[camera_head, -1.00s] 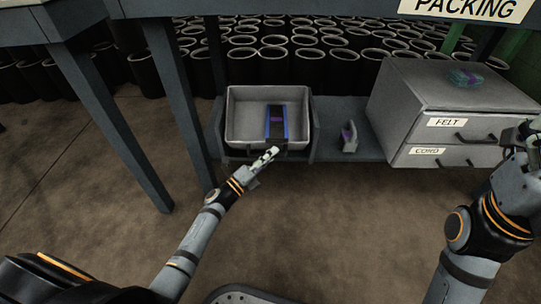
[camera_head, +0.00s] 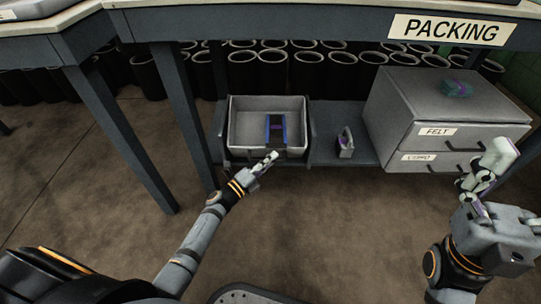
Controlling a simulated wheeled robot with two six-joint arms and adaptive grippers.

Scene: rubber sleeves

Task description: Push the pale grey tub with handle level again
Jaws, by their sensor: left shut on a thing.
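The pale grey tub (camera_head: 240,122) sits in the left bay of the low shelf under the bench. It looks roughly level, but a small tilt cannot be ruled out from here. A dark box with blue edges (camera_head: 275,130) lies inside it, toward the right. My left gripper (camera_head: 268,158) is at the middle of the tub's front, shut on what looks like its handle; the fingers cover most of the handle. My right gripper (camera_head: 484,183) is raised, open and empty, in front of the drawer unit.
The drawer unit (camera_head: 400,110) with FELT and CORD labels stands right of the tub, a teal item (camera_head: 456,88) on top. A small grey and purple object (camera_head: 345,143) is on the shelf (camera_head: 345,162) between them. Bench legs (camera_head: 172,100) flank the left. Black tubes stand behind.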

